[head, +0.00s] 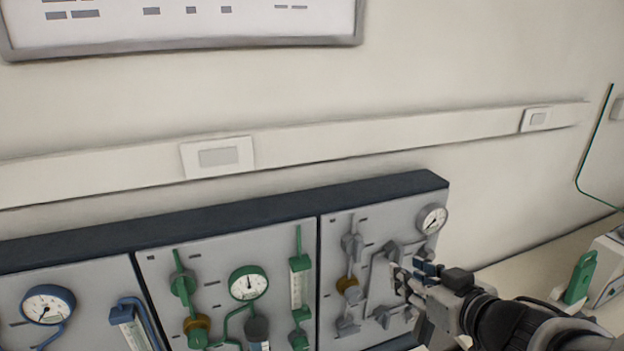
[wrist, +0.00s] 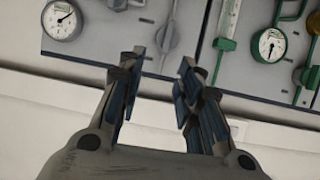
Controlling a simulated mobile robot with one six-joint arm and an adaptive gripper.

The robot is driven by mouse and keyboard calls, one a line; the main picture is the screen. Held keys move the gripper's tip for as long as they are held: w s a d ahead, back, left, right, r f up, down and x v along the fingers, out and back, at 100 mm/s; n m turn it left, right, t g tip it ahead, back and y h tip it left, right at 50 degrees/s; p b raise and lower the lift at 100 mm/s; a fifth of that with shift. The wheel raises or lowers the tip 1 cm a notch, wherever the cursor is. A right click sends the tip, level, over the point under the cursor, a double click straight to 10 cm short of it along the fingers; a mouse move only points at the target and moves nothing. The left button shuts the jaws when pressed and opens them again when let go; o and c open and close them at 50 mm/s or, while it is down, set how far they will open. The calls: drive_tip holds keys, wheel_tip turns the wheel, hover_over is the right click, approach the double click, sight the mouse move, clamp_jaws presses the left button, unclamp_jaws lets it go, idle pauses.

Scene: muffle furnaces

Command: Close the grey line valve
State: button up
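The grey line fittings are on the right-hand panel (head: 335,222) in the head view. A grey valve with a round body and a long lever (head: 352,244) sits at its upper left, the lever nearly upright. In the wrist view a grey round body with a long lever (wrist: 168,40) shows beyond and between the fingertips. My gripper (head: 408,277) is in front of the right part of this panel in the head view and hides some fittings. In the wrist view my gripper (wrist: 159,70) is open with nothing between its fingers; contact with the lever does not show.
A grey-rimmed gauge (head: 432,219) is at the panel's upper right. The middle panel carries green fittings and a green gauge (head: 249,283); the left one has a blue gauge (head: 48,305). A green-handled device (head: 581,277) stands on the bench at right.

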drive_tip(key=a, duration=0.1)
approach(360, 249)
drive_tip(key=shift+n+y, duration=0.3)
drive_tip(key=shift+y, duration=0.1)
drive_tip(key=x, duration=0.8)
drive_tip(key=shift+w+d+f, duration=0.2)
drive_tip(key=shift+w, duration=0.1)
drive_tip(key=shift+c, duration=0.3)
clamp_jaws()
